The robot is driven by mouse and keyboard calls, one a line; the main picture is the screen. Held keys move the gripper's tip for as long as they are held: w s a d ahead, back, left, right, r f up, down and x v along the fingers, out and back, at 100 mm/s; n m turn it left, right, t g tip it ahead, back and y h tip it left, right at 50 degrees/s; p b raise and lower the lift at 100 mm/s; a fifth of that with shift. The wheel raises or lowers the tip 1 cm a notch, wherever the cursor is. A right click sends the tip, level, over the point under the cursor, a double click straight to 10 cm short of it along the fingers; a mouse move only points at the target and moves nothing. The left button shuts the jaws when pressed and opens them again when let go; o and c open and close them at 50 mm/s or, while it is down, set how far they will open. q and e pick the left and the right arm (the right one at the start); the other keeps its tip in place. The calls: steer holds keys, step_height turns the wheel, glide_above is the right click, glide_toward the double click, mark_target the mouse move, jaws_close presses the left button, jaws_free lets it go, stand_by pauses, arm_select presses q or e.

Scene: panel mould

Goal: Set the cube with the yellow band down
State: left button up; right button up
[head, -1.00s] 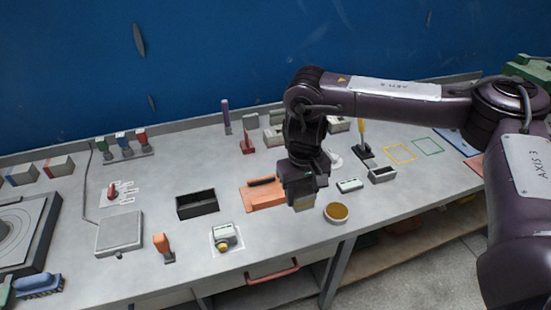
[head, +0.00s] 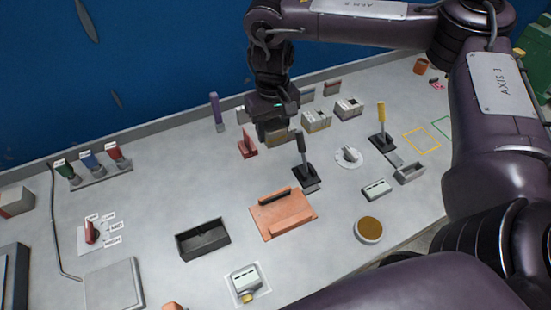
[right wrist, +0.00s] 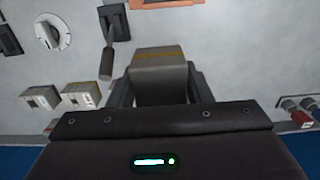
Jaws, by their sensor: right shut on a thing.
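The cube with the yellow band (right wrist: 160,78) is grey, with a dull yellow stripe across the face seen in the right wrist view. My right gripper (head: 273,130) is shut on it; the fingers (right wrist: 159,92) lie on both sides of it. In the head view the cube (head: 275,140) shows only partly under the gripper, over the rear of the bench between the red-handled part and the grey boxes. Whether it touches the bench I cannot tell. My left gripper is not in view.
A yellow outlined square (head: 421,140) on the bench is empty. Near the gripper stand a black lever (head: 303,168), a red part (head: 247,145), a purple post (head: 216,108) and a grey box (head: 316,121). An orange tray (head: 285,214) and a dark open box (head: 203,239) are in front.

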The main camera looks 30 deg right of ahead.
step_height(320, 180, down, 8)
steer(key=s+b, duration=0.2)
steer(key=b, duration=0.2)
glide_above(275, 186)
step_height(275, 186, down, 8)
steer(key=shift+r, duration=0.25)
steer(key=shift+f, duration=0.25)
step_height(275, 186, down, 3)
steer(key=shift+s+r+b, duration=0.1)
steer(key=shift+r+b, duration=0.05)
steer(key=shift+b, duration=0.55)
steer(key=shift+f, duration=0.4)
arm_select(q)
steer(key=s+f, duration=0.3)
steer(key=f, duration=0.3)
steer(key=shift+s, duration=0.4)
arm_select(e)
steer(key=shift+r, duration=0.1)
